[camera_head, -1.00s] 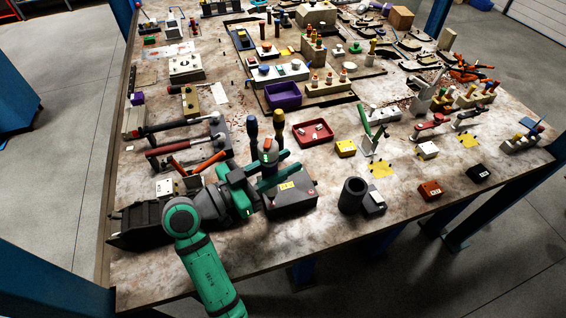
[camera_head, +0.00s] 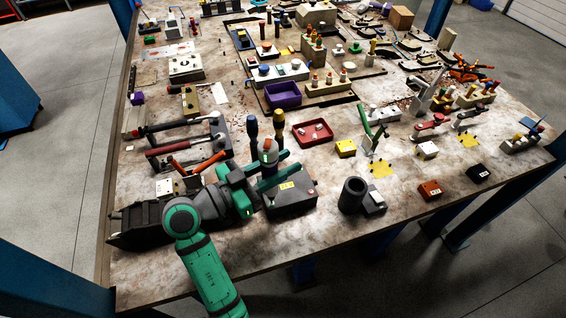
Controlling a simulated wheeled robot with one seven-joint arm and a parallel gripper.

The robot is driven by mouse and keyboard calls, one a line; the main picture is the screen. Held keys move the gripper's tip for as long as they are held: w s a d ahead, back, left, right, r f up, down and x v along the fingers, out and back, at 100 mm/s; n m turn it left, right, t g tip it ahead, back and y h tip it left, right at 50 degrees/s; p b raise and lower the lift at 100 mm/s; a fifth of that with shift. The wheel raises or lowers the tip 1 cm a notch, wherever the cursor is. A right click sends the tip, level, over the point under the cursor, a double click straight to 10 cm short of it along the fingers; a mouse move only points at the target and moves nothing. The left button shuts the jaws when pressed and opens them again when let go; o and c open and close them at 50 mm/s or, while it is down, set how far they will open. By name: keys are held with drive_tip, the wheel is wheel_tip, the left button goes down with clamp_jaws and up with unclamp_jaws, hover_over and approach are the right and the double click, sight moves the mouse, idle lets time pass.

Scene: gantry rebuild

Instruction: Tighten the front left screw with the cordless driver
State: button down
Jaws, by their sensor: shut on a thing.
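My gripper (camera_head: 270,178) is above the front left part of the table, over a dark box with a yellow label (camera_head: 291,193). Its green jaws are shut on the cordless driver (camera_head: 268,155), a dark upright body with an orange mark. The jaws hide part of the driver, and I cannot see its tip. I cannot tell whether the driver touches the box below. I cannot single out the front left screw; a pale plate with small dark spots (camera_head: 186,66) lies at the far left.
A red tray (camera_head: 313,132) and a dark cylinder (camera_head: 352,194) are to the right. Hammers (camera_head: 180,143) lie to the left. The table's front strip is mostly clear.

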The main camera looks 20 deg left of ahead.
drive_tip(key=shift+r, duration=1.75)
wheel_tip(320, 180, up, 4)
